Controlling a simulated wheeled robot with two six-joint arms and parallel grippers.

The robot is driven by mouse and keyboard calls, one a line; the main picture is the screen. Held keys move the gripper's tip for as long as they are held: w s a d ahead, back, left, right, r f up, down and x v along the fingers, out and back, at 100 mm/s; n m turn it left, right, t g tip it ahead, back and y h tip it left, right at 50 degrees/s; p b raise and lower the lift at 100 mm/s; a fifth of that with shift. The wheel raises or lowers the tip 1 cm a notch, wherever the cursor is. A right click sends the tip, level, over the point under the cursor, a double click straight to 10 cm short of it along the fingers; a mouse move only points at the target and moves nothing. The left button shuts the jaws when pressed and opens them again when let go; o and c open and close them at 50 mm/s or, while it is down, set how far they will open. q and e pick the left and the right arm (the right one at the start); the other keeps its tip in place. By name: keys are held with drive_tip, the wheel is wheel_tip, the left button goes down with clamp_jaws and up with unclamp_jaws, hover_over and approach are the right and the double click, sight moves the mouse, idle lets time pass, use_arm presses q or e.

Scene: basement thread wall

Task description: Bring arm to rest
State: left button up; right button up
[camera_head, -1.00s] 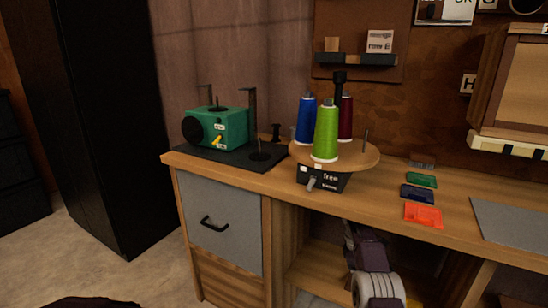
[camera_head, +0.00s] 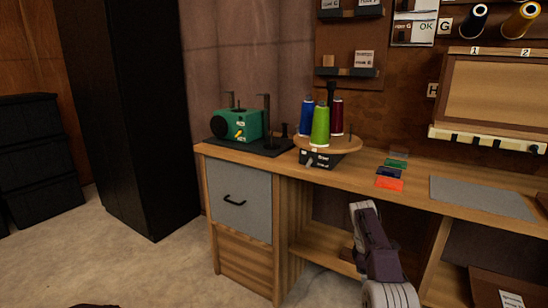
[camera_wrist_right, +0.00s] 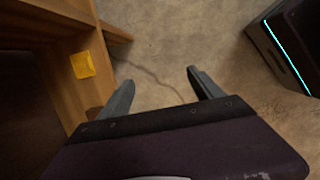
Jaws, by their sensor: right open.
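My right arm (camera_head: 376,250) stands in front of the workbench's open lower shelf in the head view, its purple-grey links upright. I cannot make out its fingertips there. In the right wrist view my right gripper (camera_wrist_right: 161,88) is open, two grey fingers apart with nothing between them and bare floor beyond. A wooden furniture side with a yellow patch (camera_wrist_right: 82,65) is close on the left of that view. My left gripper is not in view.
The workbench (camera_head: 300,172) carries a green machine (camera_head: 238,125), thread cones on a round wooden stand (camera_head: 340,145), coloured cards (camera_head: 388,184) and a grey mat (camera_head: 480,196). A black cabinet (camera_head: 130,120) stands left. Floor (camera_head: 150,265) is clear in front of the cabinet.

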drive_tip(key=s+a+r+p, duration=0.2)
drive_tip(key=r, duration=0.5)
drive_tip(key=s+a+r+p, duration=0.1)
drive_tip(key=a+r, duration=0.1)
drive_tip(key=r, duration=0.4)
drive_tip(key=s+a+r+t+y+p, duration=0.1)
drive_tip(key=s+a+r+p, duration=0.25)
drive_tip(key=s, duration=0.35)
drive_tip(key=s+a+f+m+y, duration=0.1)
drive_tip(key=s+a+f+m, duration=0.1)
drive_tip(key=s+f+m, duration=0.35)
drive_tip(key=s+a+f+m+p, duration=0.1)
drive_tip(key=s+f+m, duration=0.1)
drive_tip(key=s, duration=0.6)
drive_tip(key=s+a+f+m+y, duration=0.1)
drive_tip(key=s+a+f+m, duration=0.2)
drive_tip(key=s, duration=0.4)
wheel_tip(320, 180, up, 38)
drive_tip(key=w+d+m+t+p, duration=0.1)
drive_tip(key=w+p, duration=0.1)
drive_tip(key=p, duration=3.6)
drive_tip(key=shift+d+f, duration=0.15)
drive_tip(key=shift+f, duration=0.1)
